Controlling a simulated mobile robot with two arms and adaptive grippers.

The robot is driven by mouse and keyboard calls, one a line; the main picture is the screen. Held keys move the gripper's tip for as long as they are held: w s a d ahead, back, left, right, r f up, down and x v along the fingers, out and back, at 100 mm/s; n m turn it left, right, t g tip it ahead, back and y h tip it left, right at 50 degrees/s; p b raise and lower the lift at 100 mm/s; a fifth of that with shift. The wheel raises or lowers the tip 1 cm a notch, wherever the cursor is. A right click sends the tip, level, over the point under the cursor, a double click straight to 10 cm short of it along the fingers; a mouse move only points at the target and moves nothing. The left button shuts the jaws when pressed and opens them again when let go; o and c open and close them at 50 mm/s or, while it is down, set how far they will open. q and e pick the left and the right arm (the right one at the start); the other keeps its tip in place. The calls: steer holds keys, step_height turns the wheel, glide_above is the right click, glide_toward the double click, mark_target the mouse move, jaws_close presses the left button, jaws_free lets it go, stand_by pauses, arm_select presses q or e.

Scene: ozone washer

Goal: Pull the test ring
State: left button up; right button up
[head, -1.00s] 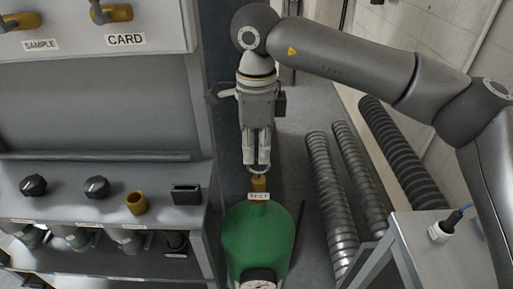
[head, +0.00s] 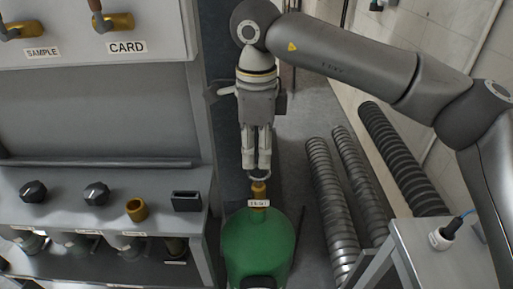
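The test ring (head: 258,179) is a thin dark ring on top of the brass fitting (head: 259,192) of a green gas cylinder (head: 258,240). A small white tag (head: 259,203) hangs at the cylinder's neck. My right gripper (head: 257,167) points down from above, its fingertips right at the ring and overlapping it in the head view. The two fingers are close together with a narrow gap. Whether they grip the ring cannot be told. My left gripper is not in view.
A grey washer panel with knobs (head: 96,193), a brass cup (head: 137,210) and a black slot (head: 187,201) stands left of the cylinder. Ribbed hoses (head: 330,210) lie at the right. A grey table (head: 450,262) stands front right.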

step_height(320, 180, up, 12)
stand_by(0.4)
